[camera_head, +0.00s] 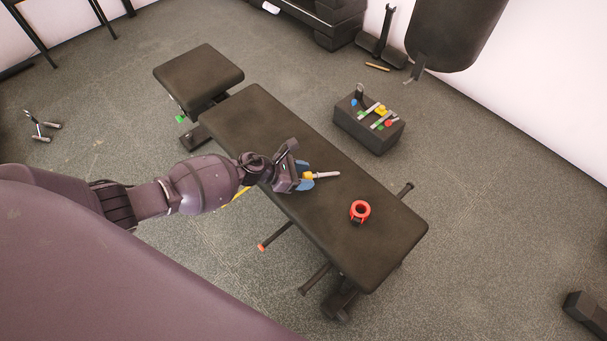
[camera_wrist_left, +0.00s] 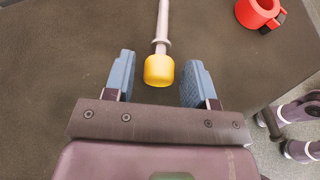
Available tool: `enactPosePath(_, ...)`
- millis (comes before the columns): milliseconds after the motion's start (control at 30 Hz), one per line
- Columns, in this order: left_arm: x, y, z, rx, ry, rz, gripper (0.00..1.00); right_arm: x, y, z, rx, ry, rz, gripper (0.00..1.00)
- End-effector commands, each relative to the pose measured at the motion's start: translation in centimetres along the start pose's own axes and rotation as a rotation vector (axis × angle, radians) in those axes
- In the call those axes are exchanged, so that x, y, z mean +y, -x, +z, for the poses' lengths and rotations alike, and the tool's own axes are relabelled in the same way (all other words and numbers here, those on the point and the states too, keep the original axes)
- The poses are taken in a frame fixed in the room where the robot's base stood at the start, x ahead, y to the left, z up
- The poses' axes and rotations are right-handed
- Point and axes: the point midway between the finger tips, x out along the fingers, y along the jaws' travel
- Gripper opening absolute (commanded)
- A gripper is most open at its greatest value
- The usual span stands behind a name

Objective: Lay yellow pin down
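The yellow pin (camera_head: 322,175) has a yellow knob and a pale metal shaft. It appears to lie flat on the black bench (camera_head: 375,235), shaft pointing right in the head view. In the left wrist view the pin's knob (camera_wrist_left: 159,71) is between the blue fingers, with the shaft pointing away. My left gripper (camera_head: 302,176) is open around the knob. In the left wrist view a gap shows between the knob and each finger of the gripper (camera_wrist_left: 160,75).
A red ring clamp (camera_head: 366,210) lies on the bench; it also shows in the left wrist view (camera_wrist_left: 257,12). A dark box with small coloured items (camera_head: 378,135) stands on the floor behind the bench. A punching bag (camera_head: 455,35) hangs behind. The bench's near right end is clear.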

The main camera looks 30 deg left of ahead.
Motion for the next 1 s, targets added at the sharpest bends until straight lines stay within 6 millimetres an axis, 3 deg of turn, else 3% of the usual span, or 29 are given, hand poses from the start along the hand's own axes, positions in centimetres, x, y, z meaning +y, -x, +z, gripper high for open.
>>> enactPosePath(333, 0.0, 0.1, -0.1, 0.001, 0.0, 0.0, 0.61, 0.0, 0.0, 0.1, -0.003, -0.001, -0.001, 0.89)
enactPosePath(467, 0.0, 1.0, 0.1, 0.0, -0.001, 0.001, 0.61, 0.1, 0.1, -0.2, 0.003, -0.004, 0.001, 0.89)
enactPosePath(633, 0.1, 3.7, 0.3, -0.001, -0.004, 0.002, 0.61, 0.2, 0.3, -0.7, 0.008, -0.017, 0.003, 0.89)
enactPosePath(1000, 0.1, 9.6, 0.2, -0.001, -0.002, 0.001, 0.61, 0.4, 0.8, 0.4, -0.024, -0.05, 0.007, 0.89)
